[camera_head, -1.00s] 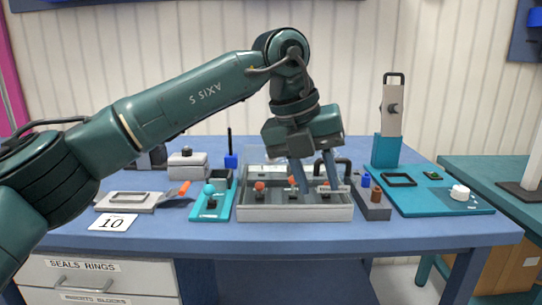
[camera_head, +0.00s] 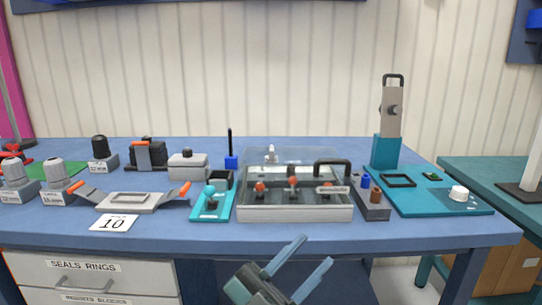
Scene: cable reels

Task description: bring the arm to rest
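My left gripper (camera_head: 316,249) is at the bottom of the head view, in front of the table's front edge. Its two blue-grey fingers point up and to the right and stand apart with nothing between them. Part of its body is cut off by the lower picture edge, and the rest of the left arm is out of view. My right gripper is not in view.
The blue table (camera_head: 400,232) lies beyond the gripper. A grey box (camera_head: 295,214) with a clear cover and orange-topped parts stands near its front, between a teal tray (camera_head: 212,214) and a grey block (camera_head: 371,211). A teal board (camera_head: 440,203) lies right.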

